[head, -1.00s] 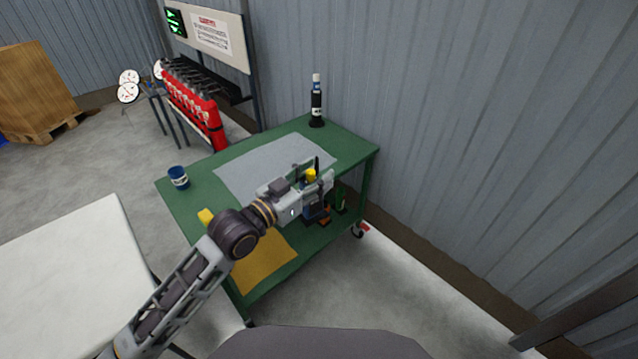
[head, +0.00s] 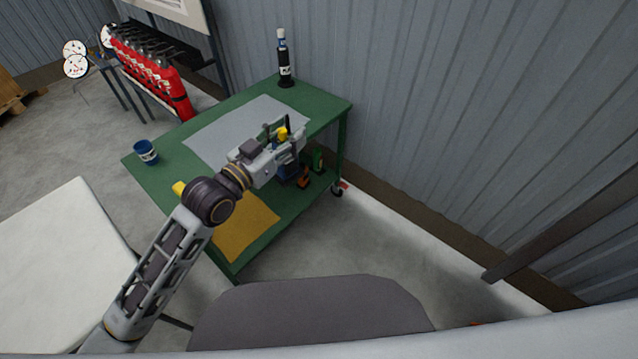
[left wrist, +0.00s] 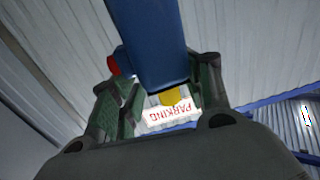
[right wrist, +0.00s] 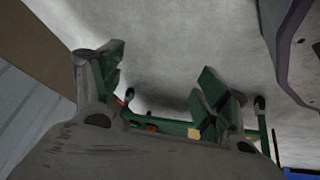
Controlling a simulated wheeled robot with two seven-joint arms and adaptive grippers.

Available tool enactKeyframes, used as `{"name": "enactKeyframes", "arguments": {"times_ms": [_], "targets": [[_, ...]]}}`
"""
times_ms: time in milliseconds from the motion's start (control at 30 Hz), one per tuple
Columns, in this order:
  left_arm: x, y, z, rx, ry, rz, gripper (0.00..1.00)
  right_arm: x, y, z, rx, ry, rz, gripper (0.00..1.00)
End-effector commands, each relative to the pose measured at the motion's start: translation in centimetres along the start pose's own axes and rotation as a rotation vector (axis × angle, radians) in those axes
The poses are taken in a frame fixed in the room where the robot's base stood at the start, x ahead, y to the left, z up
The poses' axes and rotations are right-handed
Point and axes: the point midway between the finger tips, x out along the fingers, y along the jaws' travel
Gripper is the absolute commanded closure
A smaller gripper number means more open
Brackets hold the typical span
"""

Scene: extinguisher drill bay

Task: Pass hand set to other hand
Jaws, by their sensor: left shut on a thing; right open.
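My left gripper (head: 284,146) is shut on the hand set, above the right side of the green cart (head: 318,112). The hand set is a blue body (head: 290,172) with a yellow part and a black antenna standing up between the fingers. In the left wrist view the blue hand set (left wrist: 150,40) fills the space between the finger pads, with a red part at its side and a yellow knob near its end. My right gripper is outside the head view. In the right wrist view my right gripper (right wrist: 160,88) is open and empty, over the floor.
The cart carries a grey mat (head: 225,130), a yellow mat (head: 240,222), a blue cup (head: 146,152) and a black bottle-like object (head: 285,65). Red extinguishers (head: 150,70) stand behind. A white table (head: 55,235) is at left. Floor right of the cart is clear.

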Motion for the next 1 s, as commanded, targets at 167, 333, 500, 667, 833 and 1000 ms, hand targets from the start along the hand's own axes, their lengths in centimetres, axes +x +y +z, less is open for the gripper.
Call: {"name": "enactKeyframes", "arguments": {"times_ms": [167, 333, 500, 667, 833, 1000], "targets": [[0.0, 0.0, -0.2, 0.001, 0.003, 0.0, 1.0, -1.0, 0.0, -5.5, -0.012, 0.093, -0.01, 0.25], [0.0, 0.0, -0.2, 0.001, 0.003, 0.0, 1.0, -2.4, -0.2, -10.5, -0.023, 0.177, -0.022, 0.25], [0.0, 0.0, -0.2, 0.001, 0.003, 0.0, 1.0, -4.2, -0.9, -15.3, -0.034, 0.261, -0.039, 0.25], [0.0, 0.0, -0.2, 0.001, 0.003, 0.0, 1.0, -6.3, -1.6, -19.7, -0.043, 0.339, -0.058, 0.25], [0.0, 0.0, -0.2, 0.001, 0.003, 0.0, 1.0, -9.0, -2.6, -24.0, -0.053, 0.422, -0.082, 0.25], [0.0, 0.0, -0.1, 0.001, 0.003, 0.0, 1.0, -12.0, -3.8, -28.1, -0.063, 0.502, -0.109, 0.25]]}}
